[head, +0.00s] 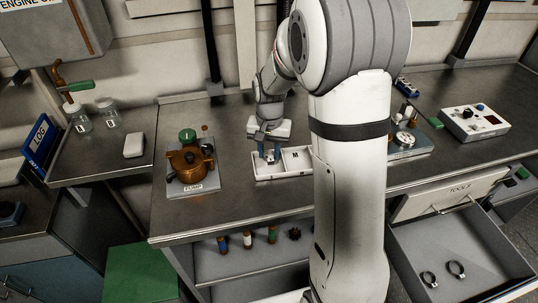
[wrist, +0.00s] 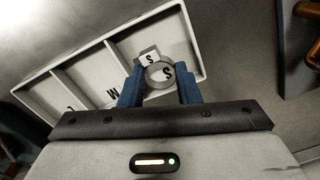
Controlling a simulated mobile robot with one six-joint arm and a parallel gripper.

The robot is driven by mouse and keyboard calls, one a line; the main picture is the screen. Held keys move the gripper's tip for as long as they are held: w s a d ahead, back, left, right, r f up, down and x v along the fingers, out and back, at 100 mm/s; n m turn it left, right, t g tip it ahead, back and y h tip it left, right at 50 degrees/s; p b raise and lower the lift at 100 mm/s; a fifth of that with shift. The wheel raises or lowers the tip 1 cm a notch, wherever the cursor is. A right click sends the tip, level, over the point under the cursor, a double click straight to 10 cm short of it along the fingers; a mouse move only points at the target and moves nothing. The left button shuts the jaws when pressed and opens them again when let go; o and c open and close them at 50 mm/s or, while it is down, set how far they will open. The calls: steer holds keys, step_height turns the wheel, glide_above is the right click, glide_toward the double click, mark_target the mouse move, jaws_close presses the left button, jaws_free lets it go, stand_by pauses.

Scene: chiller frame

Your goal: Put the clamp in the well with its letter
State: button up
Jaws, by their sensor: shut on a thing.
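A grey ring clamp (wrist: 151,80) marked S sits between the blue fingers of my gripper (wrist: 160,88) in the wrist view. My gripper is shut on it. The white tray (wrist: 188,27) has wells side by side; one is marked S, the middle one M, and the third letter is partly cut off. The clamp is over the S well (wrist: 128,47), beside that well's S label; I cannot tell whether it touches the floor. In the head view my gripper (head: 269,157) points down at the left end of the tray (head: 284,177); the clamp is not clear there.
A copper pump (head: 189,165) on a plate stands left of the tray. Instruments (head: 408,145) stand right, beyond my arm. An open drawer (head: 478,245) at lower right holds two dark rings (head: 456,269). Bench between pump and tray is clear.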

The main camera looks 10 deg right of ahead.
steer(key=shift+a+f, duration=0.1)
steer(key=shift+f, duration=1.05)
steer(key=shift+f, duration=0.15)
steer(key=o, duration=1)
steer(key=shift+c, duration=0.2)
